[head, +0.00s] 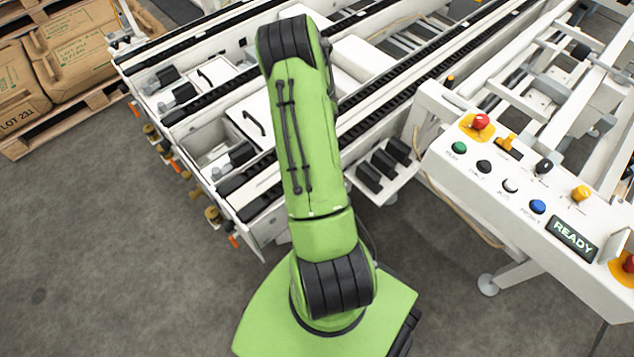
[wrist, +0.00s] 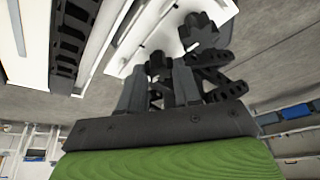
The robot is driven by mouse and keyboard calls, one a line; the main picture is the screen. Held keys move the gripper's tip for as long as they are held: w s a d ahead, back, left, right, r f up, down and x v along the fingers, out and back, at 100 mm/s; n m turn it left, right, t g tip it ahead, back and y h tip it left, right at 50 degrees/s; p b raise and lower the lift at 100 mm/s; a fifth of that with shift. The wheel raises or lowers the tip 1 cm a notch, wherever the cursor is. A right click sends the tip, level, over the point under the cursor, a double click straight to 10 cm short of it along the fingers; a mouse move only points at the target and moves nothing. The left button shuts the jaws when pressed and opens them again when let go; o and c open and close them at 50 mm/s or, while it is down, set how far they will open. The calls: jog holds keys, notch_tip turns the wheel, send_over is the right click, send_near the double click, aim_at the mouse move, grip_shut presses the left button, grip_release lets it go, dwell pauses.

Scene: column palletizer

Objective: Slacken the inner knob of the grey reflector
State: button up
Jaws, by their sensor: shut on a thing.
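In the wrist view my gripper (wrist: 158,84) points at a white plate (wrist: 145,45). Its two grey fingers are closed on a small dark knob (wrist: 157,62) that shows between their tips. A larger black lobed knob (wrist: 201,33) stands just right of the fingers, on the same white plate and apart from them. I cannot make out the grey reflector itself, and the fingers cover part of the held knob. In the head view my arm hides my gripper and the knobs.
In the head view, conveyor rails (head: 415,90) run diagonally behind my arm. A white control panel (head: 520,235) with coloured buttons and a READY display (head: 572,238) stands at the right. The grey floor at the left is clear.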

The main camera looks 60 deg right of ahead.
dwell(0.4)
jog(key=o, duration=1.1)
jog(key=shift+c, duration=0.2)
jog(key=p+v, duration=0.5)
jog(key=v, duration=1)
jog(key=shift+r, duration=0.45)
